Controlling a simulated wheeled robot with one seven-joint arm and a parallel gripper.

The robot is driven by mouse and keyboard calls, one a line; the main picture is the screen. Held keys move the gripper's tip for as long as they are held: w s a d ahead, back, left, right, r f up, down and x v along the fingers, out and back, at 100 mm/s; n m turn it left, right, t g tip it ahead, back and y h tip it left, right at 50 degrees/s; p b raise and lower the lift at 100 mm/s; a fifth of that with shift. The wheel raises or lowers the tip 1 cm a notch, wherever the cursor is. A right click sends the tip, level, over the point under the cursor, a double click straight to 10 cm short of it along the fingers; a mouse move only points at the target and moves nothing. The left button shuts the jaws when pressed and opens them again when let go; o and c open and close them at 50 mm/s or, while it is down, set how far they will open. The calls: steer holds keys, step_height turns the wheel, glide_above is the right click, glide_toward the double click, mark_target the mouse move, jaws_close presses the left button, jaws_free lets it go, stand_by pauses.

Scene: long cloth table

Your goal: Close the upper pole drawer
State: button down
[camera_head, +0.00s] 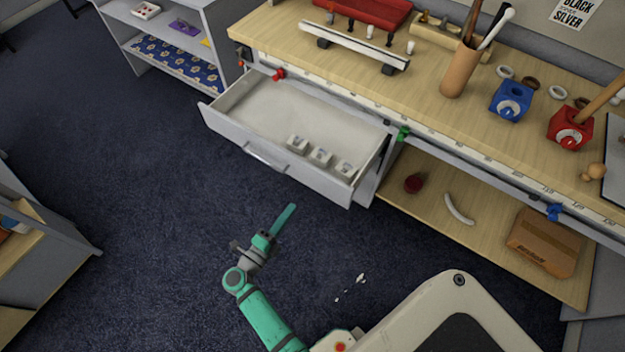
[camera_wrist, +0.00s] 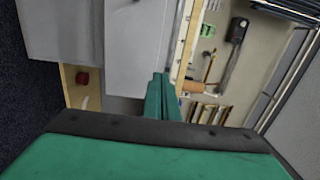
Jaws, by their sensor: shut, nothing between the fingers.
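The drawer (camera_head: 267,158) under the wooden bench top stands pulled out, its pale inside showing. Its grey front has a bar handle, and a few small white blocks lie at its right end. My gripper (camera_head: 291,208) is in front of the drawer's front panel, over the dark carpet, with its green fingers together and empty. It appears apart from the panel. In the wrist view my gripper's fingers (camera_wrist: 160,80) are closed, beside pale grey panels; which panel is the drawer front I cannot tell.
The bench top (camera_head: 430,100) holds a red tray, a pen cup (camera_head: 460,70), a blue block (camera_head: 511,101) and a red block (camera_head: 570,128). An open lower shelf (camera_head: 485,235) has a cardboard box (camera_head: 545,242). Carpet is free in front of the drawer.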

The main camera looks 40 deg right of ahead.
glide_toward(317, 172)
steer(key=x, duration=0.5)
steer(key=shift+s, duration=0.1)
steer(key=shift+d, duration=0.75)
steer(key=shift+w, duration=0.25)
steer(key=shift+w, duration=0.15)
